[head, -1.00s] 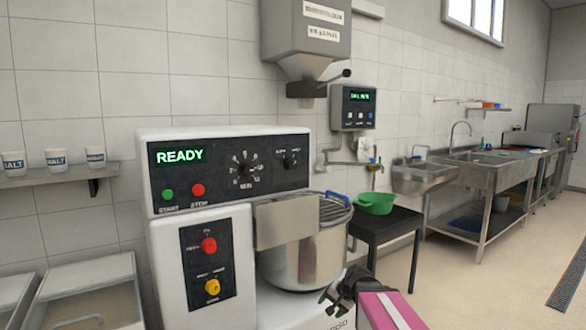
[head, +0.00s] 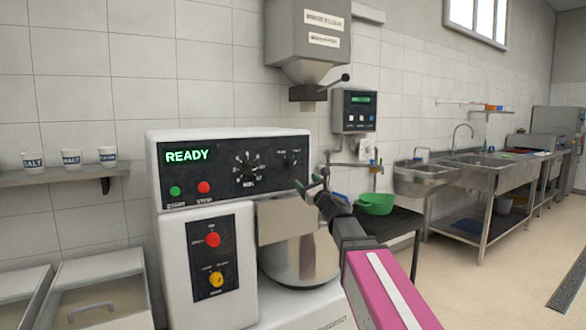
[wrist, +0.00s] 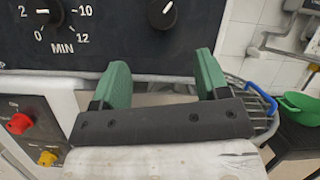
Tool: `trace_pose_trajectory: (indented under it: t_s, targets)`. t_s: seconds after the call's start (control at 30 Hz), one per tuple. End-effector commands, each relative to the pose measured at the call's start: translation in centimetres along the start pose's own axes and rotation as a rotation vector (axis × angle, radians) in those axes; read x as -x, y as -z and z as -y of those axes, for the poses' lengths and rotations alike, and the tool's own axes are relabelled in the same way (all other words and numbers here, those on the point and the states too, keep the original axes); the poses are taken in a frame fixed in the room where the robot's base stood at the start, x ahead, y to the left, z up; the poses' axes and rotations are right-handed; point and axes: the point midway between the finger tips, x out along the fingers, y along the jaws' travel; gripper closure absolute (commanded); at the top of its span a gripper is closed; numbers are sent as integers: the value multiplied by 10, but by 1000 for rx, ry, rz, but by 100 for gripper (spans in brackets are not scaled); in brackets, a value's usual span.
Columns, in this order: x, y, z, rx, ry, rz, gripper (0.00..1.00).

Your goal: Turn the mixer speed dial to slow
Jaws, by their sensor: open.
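The mixer's black panel (head: 225,168) shows a green READY display. The small right-hand dial (head: 290,160) sits on it with labels too small to read. In the wrist view this dial (wrist: 162,14) is black, at the top edge, with a white mark toward its upper right. The larger MIN dial (head: 248,170) is to its left; it also shows in the wrist view (wrist: 47,12). My gripper (head: 313,182) is open and empty, in front of the panel's right end. In the wrist view its green fingers (wrist: 164,75) stand apart below the right-hand dial, touching nothing visible.
A green START button (head: 175,191) and a red button (head: 204,187) are on the panel's left. The steel bowl (head: 305,258) and its guard are below my gripper. A green bowl (head: 376,204) stands on a black table at right.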

Motion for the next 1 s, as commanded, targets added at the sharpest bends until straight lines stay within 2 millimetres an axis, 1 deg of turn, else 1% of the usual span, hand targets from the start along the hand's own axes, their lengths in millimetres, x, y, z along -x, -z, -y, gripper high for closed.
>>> trace_pose_trajectory:
  t_s: [0.1,0.23,0.33,0.47,0.7,0.8,0.9,1.0]
  targets:
    - [-4,-6,3,-41,16,13,32]
    - [-11,-6,4,-44,17,14,32]
    - [-20,-5,4,-42,17,13,32]
    - [-39,-5,5,-41,17,13,32]
    - [-83,-6,6,-39,16,13,32]
    - [-98,-6,6,-39,16,13,32]
    - [-107,-6,6,-39,16,13,32]
    - [-111,-6,5,-39,16,12,32]
